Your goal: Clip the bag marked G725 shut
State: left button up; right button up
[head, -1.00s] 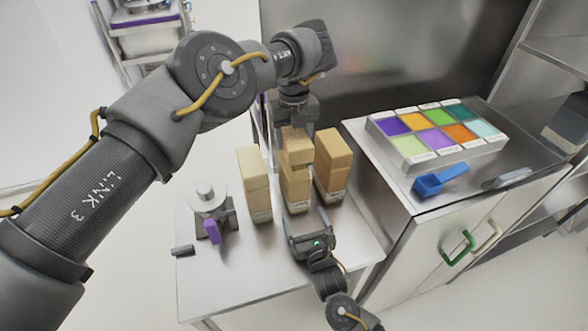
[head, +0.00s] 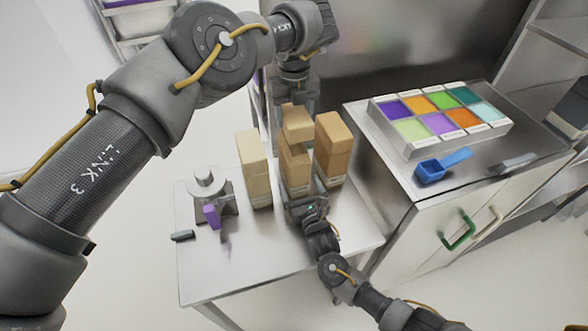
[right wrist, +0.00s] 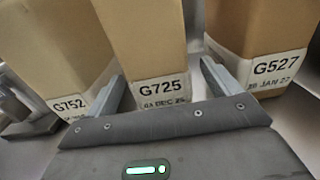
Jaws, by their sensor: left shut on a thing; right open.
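The bag marked G725 (head: 294,165) is the middle of three tan paper bags on the steel table; its label (right wrist: 162,91) reads clearly in the right wrist view. Its top part (head: 297,122) looks bent over. My left gripper (head: 292,104) is at the top of this bag from behind, shut on it; its fingertips are mostly hidden. My right gripper (head: 303,196) is open, low at the bag's front. In the right wrist view its fingers (right wrist: 165,85) stand either side of the G725 bag. A purple clip-like piece (head: 212,216) is beside the scale.
Bag G752 (right wrist: 60,50) stands close on the left and bag G527 (right wrist: 262,35) close on the right. A scale (head: 205,184) and a small dark block (head: 183,236) are at the table's left. A cabinet with a colour tray (head: 410,148) and blue scoop (head: 432,170) stands right.

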aim_at(294, 163)
jog(key=shift+x, duration=1.7)
jog(key=shift+s, duration=0.1)
jog(key=shift+c, duration=0.3)
jog(key=c, duration=1.4)
pick_arm(q)
jog(key=shift+f, duration=2.45)
jog(key=shift+f, duration=0.1)
jog(key=shift+f, duration=0.8)
jog(key=shift+f, duration=0.6)
jog(key=o, duration=1.1)
jog(key=shift+c, duration=0.2)
